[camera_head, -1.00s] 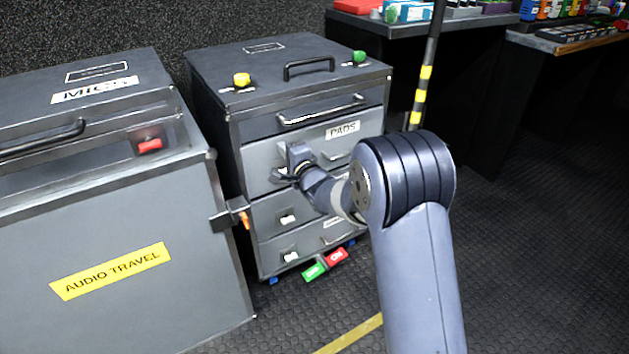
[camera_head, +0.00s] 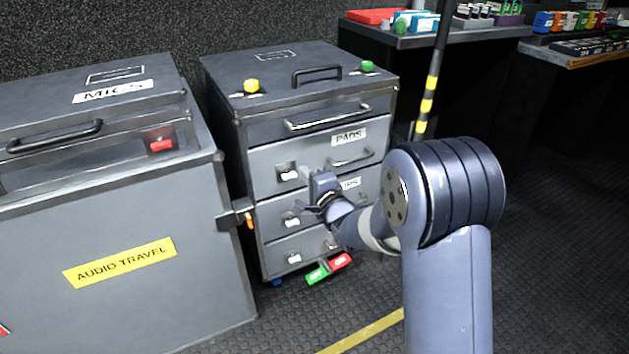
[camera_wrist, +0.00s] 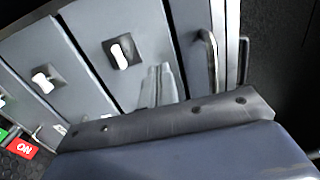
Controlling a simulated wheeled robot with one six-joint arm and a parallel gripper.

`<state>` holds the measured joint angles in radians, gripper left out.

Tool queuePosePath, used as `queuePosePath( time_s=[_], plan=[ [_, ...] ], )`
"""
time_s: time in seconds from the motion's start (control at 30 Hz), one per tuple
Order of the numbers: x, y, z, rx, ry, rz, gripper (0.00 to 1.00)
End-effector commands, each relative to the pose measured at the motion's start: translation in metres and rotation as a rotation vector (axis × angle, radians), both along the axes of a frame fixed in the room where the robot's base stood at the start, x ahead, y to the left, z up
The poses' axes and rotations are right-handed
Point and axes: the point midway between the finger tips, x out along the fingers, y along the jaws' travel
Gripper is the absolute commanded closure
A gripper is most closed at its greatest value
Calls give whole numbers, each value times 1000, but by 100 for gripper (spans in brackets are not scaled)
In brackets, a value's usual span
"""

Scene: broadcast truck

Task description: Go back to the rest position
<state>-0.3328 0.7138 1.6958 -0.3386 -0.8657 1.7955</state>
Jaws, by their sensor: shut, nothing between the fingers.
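My gripper (camera_head: 310,186) is in front of the drawer cabinet (camera_head: 240,160), before its middle drawers, on my bent arm. In the wrist view its fingers (camera_wrist: 158,84) are together and empty, in front of a grey drawer front. Whether they touch the cabinet cannot be told. The PADS drawer (camera_head: 300,155) looks shut, with a white switch at its left and a handle at its right. The drawer below is partly hidden by my gripper.
A large grey AUDIO TRAVEL case (camera_head: 120,290) with a latch (camera_head: 235,217) stands close left of the cabinet. A black-and-yellow pole (camera_head: 427,100) rises behind my arm. A worktop (camera_head: 440,40) with small items is at the back right. Floor is clear at lower right.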

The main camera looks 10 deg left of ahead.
Motion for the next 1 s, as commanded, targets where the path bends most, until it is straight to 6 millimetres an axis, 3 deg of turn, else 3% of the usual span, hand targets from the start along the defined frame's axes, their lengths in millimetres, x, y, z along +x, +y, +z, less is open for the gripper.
queuePosePath(
  time_s=[0.2, 0.4, 0.77, 1.0],
  plan=[
    [-23, -16, 1, -1, 0, 0, 100],
    [-30, -20, 0, 0, -1, 0, 100],
    [-28, -19, 0, -1, -1, 0, 100],
    [-9, -5, -2, 0, -1, 2, 100]
  ],
)
